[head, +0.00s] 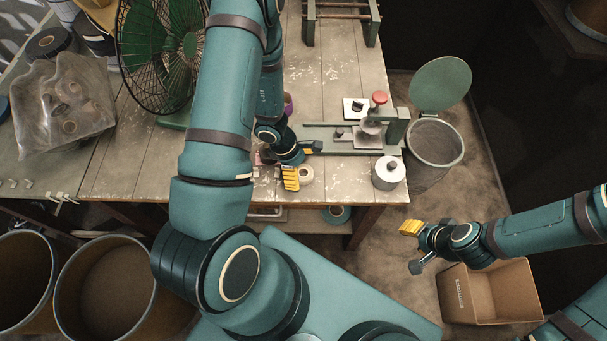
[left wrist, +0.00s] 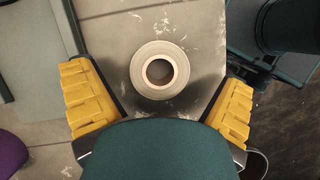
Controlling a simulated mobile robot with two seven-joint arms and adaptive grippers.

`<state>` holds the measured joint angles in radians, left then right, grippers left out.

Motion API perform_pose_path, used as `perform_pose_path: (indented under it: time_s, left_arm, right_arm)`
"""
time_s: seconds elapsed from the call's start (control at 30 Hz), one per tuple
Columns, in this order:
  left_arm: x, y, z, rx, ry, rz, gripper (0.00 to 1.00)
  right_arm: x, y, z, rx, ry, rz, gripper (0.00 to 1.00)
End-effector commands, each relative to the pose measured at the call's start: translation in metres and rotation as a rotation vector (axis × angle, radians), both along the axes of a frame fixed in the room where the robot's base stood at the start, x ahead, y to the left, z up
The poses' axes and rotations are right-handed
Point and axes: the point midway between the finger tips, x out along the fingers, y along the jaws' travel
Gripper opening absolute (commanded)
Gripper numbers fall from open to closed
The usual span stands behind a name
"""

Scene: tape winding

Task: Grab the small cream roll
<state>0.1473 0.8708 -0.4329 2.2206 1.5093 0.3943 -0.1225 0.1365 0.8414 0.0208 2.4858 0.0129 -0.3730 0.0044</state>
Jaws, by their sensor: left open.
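The small cream roll (head: 306,174) lies flat on the worn table near its front edge, just right of my left gripper (head: 300,164). In the left wrist view the cream roll (left wrist: 160,70) shows whole, with a dark round hole. My left gripper (left wrist: 158,103) is open, its yellow fingers spread wide to the left and right of the roll and nearer the camera. Nothing is between them. My right gripper (head: 413,246) is off the table at the right, above the floor; its jaw opening is unclear.
A grey-green winding fixture (head: 397,126) with a red knob stands just behind the roll. A metal canister (head: 388,173) is at the table's right corner. A green fan (head: 165,50) stands back left. A mesh bin (head: 434,143) and cardboard box (head: 490,292) are on the floor.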

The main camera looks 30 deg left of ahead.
Motion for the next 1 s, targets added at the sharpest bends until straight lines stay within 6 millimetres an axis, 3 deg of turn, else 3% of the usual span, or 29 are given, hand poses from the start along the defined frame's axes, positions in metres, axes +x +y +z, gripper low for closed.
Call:
perform_pose_path:
  time_s: [0.1, 0.4, 0.6, 0.87, 1.0]
  left_arm:
    - [0.001, -0.004, -0.013, 0.000, 0.000, -0.001, 0.98]
    - [0.002, -0.006, -0.014, 0.000, -0.002, -0.001, 0.95]
    - [0.002, -0.006, -0.014, 0.000, -0.001, -0.001, 0.25]
    - [0.002, -0.006, -0.014, 0.000, -0.001, -0.001, 0.23]
    - [0.002, -0.006, -0.005, 0.001, -0.003, 0.000, 0.23]
  right_arm:
    - [0.000, 0.000, -0.005, -0.001, 0.000, 0.000, 0.47]
    - [0.000, 0.000, -0.005, -0.001, 0.000, 0.000, 0.47]
    - [0.000, 0.000, -0.005, -0.001, 0.000, 0.001, 0.47]
    - [0.000, 0.000, -0.005, -0.001, 0.000, 0.001, 0.47]
    - [0.000, 0.000, -0.001, 0.000, 0.000, 0.000, 0.47]
